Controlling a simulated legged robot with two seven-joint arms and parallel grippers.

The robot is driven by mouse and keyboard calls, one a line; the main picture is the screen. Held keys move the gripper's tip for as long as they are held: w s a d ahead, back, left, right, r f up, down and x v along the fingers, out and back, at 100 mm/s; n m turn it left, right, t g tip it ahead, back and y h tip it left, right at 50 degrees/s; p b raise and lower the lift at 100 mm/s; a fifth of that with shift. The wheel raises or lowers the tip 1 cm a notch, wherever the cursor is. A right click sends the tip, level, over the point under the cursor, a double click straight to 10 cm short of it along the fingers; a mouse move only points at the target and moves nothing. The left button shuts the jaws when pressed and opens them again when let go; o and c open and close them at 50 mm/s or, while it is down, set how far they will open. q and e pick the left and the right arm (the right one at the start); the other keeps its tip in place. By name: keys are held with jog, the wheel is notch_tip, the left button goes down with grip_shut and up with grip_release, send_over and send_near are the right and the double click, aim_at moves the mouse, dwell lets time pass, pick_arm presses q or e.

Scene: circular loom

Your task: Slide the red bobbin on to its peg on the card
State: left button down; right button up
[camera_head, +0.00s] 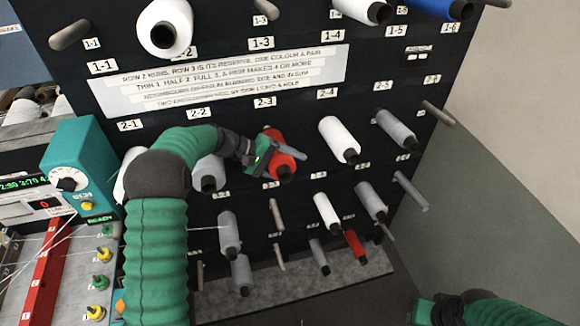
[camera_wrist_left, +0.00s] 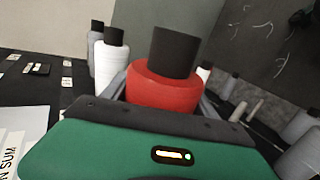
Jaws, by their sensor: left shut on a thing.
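The red bobbin (camera_head: 284,165) is at the 2-3 position of the dark peg card (camera_head: 300,105), below the label 2-3. My left gripper (camera_head: 276,153) is shut on it from the left. In the left wrist view the red bobbin (camera_wrist_left: 165,90) stands between the fingers with its black core end showing. The peg behind the bobbin is hidden, so I cannot tell how far it sits on it. My right arm (camera_head: 480,308) shows at the bottom right; its fingertips are not clear.
White bobbin (camera_head: 340,140) and grey bobbin (camera_head: 396,130) hang to the right in the same row. Grey bobbin (camera_head: 208,172) is close on the left. Bare peg (camera_head: 277,214) is below. Another red bobbin (camera_head: 356,246) is low right. A teal machine (camera_head: 80,165) stands at left.

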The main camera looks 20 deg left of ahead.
pick_arm(q)
jog(key=shift+r, duration=0.1)
jog(key=shift+w, duration=0.1)
jog(key=shift+w+a, duration=0.1)
jog(key=shift+w, duration=0.2)
jog(key=shift+c, duration=2.1)
grip_release()
jog(key=shift+a, duration=0.1)
jog(key=shift+o, duration=1.3)
